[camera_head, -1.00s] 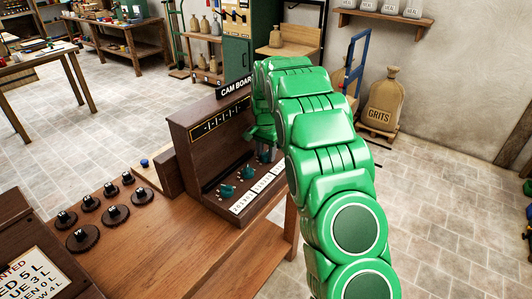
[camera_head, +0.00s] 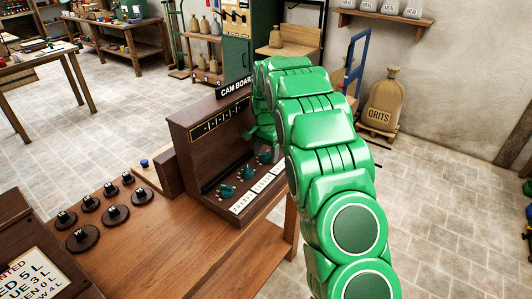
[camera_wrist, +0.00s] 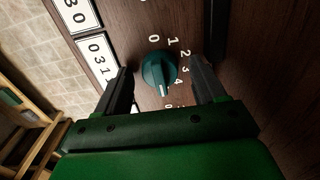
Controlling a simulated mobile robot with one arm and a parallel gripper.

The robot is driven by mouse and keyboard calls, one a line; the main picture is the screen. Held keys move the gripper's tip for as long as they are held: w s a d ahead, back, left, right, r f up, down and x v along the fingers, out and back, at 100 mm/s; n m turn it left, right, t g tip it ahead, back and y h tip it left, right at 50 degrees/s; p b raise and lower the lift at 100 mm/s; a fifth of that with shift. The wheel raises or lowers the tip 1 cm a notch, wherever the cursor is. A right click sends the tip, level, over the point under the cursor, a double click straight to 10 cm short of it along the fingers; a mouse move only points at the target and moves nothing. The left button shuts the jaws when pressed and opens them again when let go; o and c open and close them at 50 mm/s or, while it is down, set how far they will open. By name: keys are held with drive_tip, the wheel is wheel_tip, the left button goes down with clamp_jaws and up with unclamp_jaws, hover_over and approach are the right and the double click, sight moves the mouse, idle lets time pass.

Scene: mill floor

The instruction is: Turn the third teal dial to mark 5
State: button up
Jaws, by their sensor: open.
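A row of teal dials runs along the cam board (camera_head: 195,150); the third from the near end (camera_head: 265,157) is beside my arm, and any beyond it are hidden. The wrist view shows one teal dial (camera_wrist: 157,69) with numbers 0 to 4 readable around it and a further, partly hidden mark below. Its white pointer line points down, past the 4, towards that mark. My gripper (camera_wrist: 160,68) is open, with one finger either side of this dial and visible gaps, holding nothing. In the head view my forearm hides most of the gripper.
Number cards (camera_head: 243,203) line the board's front edge. Several black knobs (camera_head: 116,214) stand on the wooden bench (camera_head: 150,240) at left, with a blue button (camera_head: 144,163) nearby. In the wrist view, a dark upright bar (camera_wrist: 216,30) stands right of the dial.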

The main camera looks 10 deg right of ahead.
sight(266, 152)
wheel_tip(266, 152, up, 7)
drive_tip(key=shift+r, duration=0.4)
idle(0.4)
